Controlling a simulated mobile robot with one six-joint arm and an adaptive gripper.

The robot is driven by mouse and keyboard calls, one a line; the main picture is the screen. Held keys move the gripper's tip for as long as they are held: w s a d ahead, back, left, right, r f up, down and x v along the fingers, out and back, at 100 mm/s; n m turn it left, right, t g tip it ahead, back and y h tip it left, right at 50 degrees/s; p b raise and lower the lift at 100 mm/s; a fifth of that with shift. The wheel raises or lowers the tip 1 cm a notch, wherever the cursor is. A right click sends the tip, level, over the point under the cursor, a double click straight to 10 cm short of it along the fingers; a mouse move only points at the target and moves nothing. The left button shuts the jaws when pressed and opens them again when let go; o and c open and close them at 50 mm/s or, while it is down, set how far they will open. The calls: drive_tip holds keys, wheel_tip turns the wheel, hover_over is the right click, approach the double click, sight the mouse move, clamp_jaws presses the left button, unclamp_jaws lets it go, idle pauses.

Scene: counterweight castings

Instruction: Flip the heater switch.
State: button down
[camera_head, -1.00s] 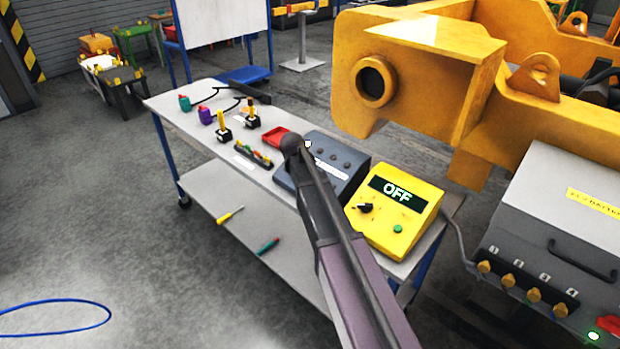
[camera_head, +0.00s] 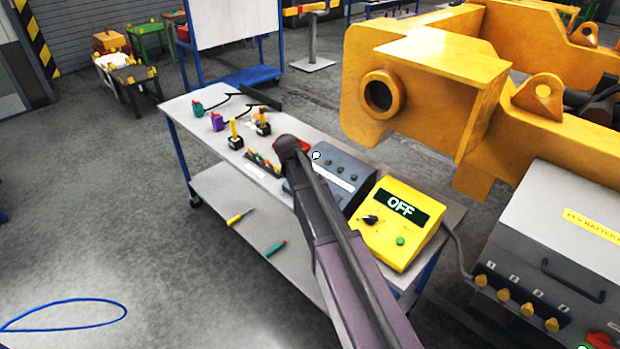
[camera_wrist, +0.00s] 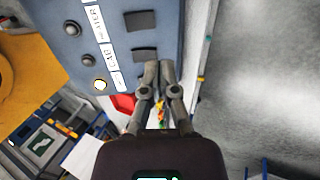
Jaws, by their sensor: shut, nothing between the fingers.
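The grey-blue switch console (camera_head: 345,168) stands on the bench in the head view, partly hidden by my arm. In the wrist view the console (camera_wrist: 62,12) fills the upper left, with two dark rocker-like switches, an upper one (camera_wrist: 140,20) and a lower one (camera_wrist: 145,53). White labels run beside them; one partly reads "ATER", next to the upper switch. My gripper (camera_wrist: 158,68) is shut and empty, its fingertips close to the console's edge near the lower switch. I cannot tell whether they touch. My arm hides the gripper in the head view.
A yellow box (camera_head: 398,225) reading "OFF" stands right of the console. A large yellow casting (camera_head: 420,85) is behind.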

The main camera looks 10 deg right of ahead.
drive_tip(key=shift+s+a+p+v, duration=0.15)
drive_tip(key=shift+p+v, duration=0.5)
drive_tip(key=shift+v, duration=0.35)
drive_tip(key=shift+s+a+p+v, duration=0.15)
drive_tip(key=shift+p+v, duration=0.5)
drive_tip(key=shift+v, duration=0.35)
drive_tip(key=shift+f, duration=0.15)
drive_tip(key=s+d+f+m+g+y+b, duration=0.1)
drive_tip(key=s+f+m+b, duration=0.1)
drive_tip(key=s, duration=0.6)
drive_tip(key=s+d+f+m+g+y+b, duration=0.1)
drive_tip(key=s+d+f+m+b, duration=0.1)
drive_tip(key=s, duration=0.6)
drive_tip(key=s+d+f+m+y+b, duration=0.1)
drive_tip(key=s+f+m+y+b, duration=0.1)
drive_tip(key=s, duration=0.6)
drive_tip(key=shift+s+d+f+m+g, duration=0.3)
drive_tip(key=shift+s+f+m+g, duration=0.15)
drive_tip(key=shift+f, duration=0.4)
